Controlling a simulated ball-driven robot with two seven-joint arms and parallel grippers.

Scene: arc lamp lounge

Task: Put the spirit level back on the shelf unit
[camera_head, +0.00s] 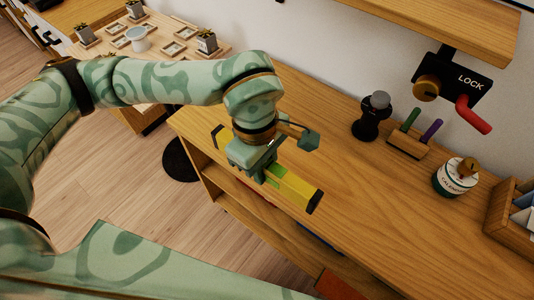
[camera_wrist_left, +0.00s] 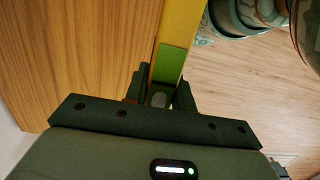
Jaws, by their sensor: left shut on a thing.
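The spirit level (camera_head: 297,187) is a yellow bar with black end caps and a green middle section. My left gripper (camera_head: 264,168) is shut on it near its middle. It lies across the front left edge of the wooden shelf unit (camera_head: 390,220) in the head view; I cannot tell whether it touches the top. In the left wrist view the level (camera_wrist_left: 178,30) runs up from between the fingers of my left gripper (camera_wrist_left: 160,95), with wood on its left and floor on its right. The gripper hides part of the level. My right gripper is not in view.
On the shelf unit's top stand a dark grinder-like object (camera_head: 371,118), a wooden block with green and purple handles (camera_head: 408,145), a round tin (camera_head: 455,177) and a wooden box (camera_head: 510,212). A black LOCK fixture (camera_head: 446,83) hangs above. The top's middle is clear.

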